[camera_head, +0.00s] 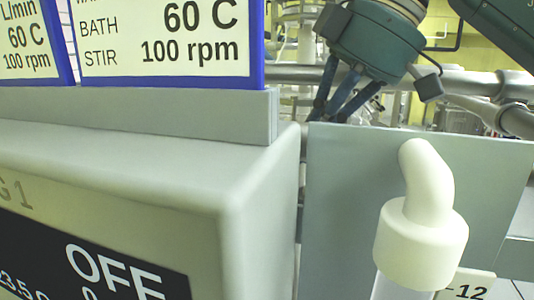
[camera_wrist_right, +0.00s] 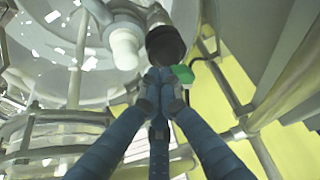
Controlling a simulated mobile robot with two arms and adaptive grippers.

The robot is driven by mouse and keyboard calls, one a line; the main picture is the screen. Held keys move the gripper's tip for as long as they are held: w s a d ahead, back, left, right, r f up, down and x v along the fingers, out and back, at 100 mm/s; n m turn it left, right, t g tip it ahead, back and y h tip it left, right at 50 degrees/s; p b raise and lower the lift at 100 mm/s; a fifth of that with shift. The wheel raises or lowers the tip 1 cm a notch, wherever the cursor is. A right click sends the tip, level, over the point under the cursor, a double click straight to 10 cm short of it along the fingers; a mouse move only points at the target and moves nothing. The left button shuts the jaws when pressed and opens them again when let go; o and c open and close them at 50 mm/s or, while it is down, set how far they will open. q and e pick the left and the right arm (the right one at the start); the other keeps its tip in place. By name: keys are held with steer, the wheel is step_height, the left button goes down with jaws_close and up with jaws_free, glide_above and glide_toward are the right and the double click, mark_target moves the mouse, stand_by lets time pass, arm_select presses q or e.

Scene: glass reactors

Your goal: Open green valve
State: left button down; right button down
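In the right wrist view, a small green valve handle (camera_wrist_right: 183,73) sticks out to the right of my right gripper's fingertips, below a dark round fitting (camera_wrist_right: 165,44). The rest of the valve is hidden behind the fingers. My left gripper is not in view.
A grey-white unit (camera_head: 180,170) with an OFF display fills the left of the head view. A grey panel (camera_head: 350,200) and a white bent pipe (camera_head: 428,185) stand in front at the right. Metal rails (camera_head: 455,82) and glass vessels (camera_wrist_right: 45,40) surround the gripper closely.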

steer(key=shift+w, duration=0.2)
steer(key=shift+d, duration=0.1)
stand_by(0.4)
steer(key=shift+d, duration=0.25)
step_height(320, 180, up, 6)
steer(key=p, duration=0.2)
stand_by(0.3)
